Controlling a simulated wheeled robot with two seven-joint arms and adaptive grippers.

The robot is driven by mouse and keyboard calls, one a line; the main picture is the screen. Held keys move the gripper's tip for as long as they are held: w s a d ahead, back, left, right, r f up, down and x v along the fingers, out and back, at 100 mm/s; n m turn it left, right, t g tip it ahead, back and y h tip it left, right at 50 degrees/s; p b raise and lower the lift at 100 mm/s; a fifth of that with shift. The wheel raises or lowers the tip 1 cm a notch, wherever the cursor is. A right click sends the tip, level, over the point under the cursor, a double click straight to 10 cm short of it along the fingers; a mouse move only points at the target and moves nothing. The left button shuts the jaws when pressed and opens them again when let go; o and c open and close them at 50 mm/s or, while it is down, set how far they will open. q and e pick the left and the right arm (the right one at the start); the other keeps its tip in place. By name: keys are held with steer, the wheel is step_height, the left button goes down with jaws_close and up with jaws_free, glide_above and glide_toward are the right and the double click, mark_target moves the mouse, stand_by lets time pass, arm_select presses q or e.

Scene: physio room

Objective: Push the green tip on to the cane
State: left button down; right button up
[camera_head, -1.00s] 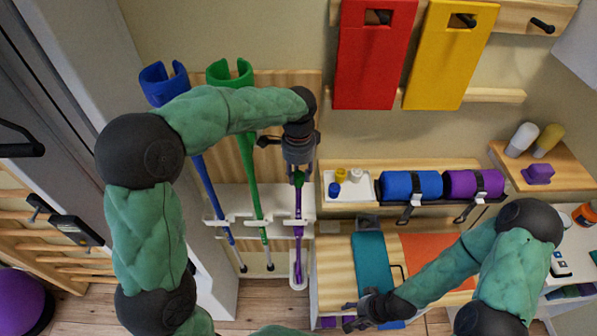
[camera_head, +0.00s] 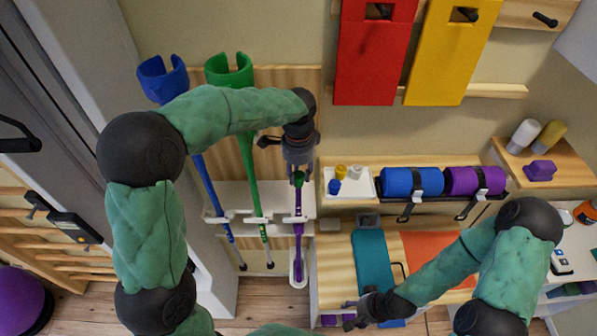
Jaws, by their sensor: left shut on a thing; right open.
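The purple cane (camera_head: 299,228) stands upright in the rack at the right of the row, its lower end in a white holder. The green tip (camera_head: 298,178) is at the cane's upper end, just below my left gripper (camera_head: 298,171). My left gripper points down and is shut on the green tip. From this view I cannot tell whether the tip is seated on the cane or only touching it. My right gripper (camera_head: 359,312) is open and empty, low over the front of the wooden bench.
Blue (camera_head: 212,195) and green (camera_head: 250,180) crutches stand left of the cane. A white tray (camera_head: 367,184) with small yellow, blue and white pieces is to its right, beside blue and purple rolls (camera_head: 411,182). A teal band (camera_head: 373,262) lies on the bench.

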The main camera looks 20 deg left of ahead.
arm_select(q)
steer(key=shift+s+f+b, duration=0.1)
steer(key=shift+f+b, duration=0.3)
steer(key=shift+f, duration=0.4)
steer(key=shift+c, duration=1.4)
jaws_free()
steer(key=shift+r, duration=0.25)
steer(key=shift+r+p, duration=3.15)
steer(key=shift+r, duration=0.7)
steer(key=shift+f, duration=0.1)
